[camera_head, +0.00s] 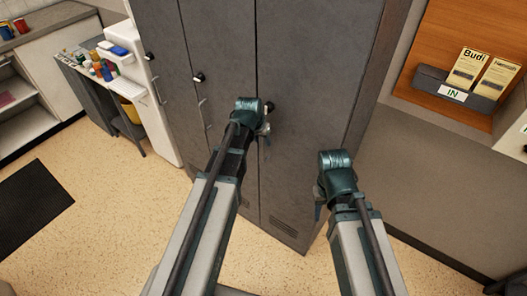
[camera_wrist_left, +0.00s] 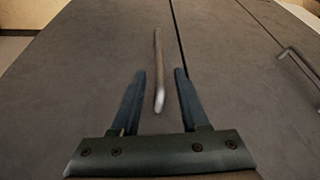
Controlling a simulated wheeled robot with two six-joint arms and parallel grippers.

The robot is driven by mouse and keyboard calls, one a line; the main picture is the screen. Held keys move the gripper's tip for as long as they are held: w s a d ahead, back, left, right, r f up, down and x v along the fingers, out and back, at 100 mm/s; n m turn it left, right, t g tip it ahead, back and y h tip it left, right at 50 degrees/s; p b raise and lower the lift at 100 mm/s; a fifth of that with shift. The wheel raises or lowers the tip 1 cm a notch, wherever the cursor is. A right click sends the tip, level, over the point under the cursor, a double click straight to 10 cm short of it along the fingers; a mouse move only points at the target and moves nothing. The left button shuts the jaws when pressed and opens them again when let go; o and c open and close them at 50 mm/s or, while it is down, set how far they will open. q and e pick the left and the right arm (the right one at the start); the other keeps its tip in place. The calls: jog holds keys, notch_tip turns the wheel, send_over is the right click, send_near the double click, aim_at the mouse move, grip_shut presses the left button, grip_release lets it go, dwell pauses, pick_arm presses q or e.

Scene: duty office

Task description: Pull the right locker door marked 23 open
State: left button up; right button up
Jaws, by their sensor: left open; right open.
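The right locker door (camera_head: 305,65) is the rightmost of the grey locker's doors and appears closed. A dark knob (camera_head: 270,106) sits near its left edge. No number 23 can be read. My left gripper (camera_head: 265,128) is at this door's handle area, just below the knob, and hides most of the handle in the head view. In the left wrist view a slim bar handle (camera_wrist_left: 158,70) stands between the open fingers (camera_wrist_left: 160,95), with no visible contact on either side. My right gripper (camera_head: 321,200) is open and empty, in front of the door's lower right part.
The other locker doors, with a knob (camera_head: 198,77) and a bar handle (camera_head: 205,114), are closed on the left. A second handle (camera_wrist_left: 300,62) shows in the wrist view. A wall with a document tray (camera_head: 455,90) is to the right. The floor (camera_head: 110,200) at left is clear except a dark mat (camera_head: 32,205).

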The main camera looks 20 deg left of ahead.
aim_at(263, 143)
pick_arm(q)
jog(key=b+x, duration=0.3)
jog(key=x, duration=0.1)
jog(key=shift+w+f, duration=0.1)
jog(key=shift+f, duration=0.05)
grip_shut()
dwell(1.3)
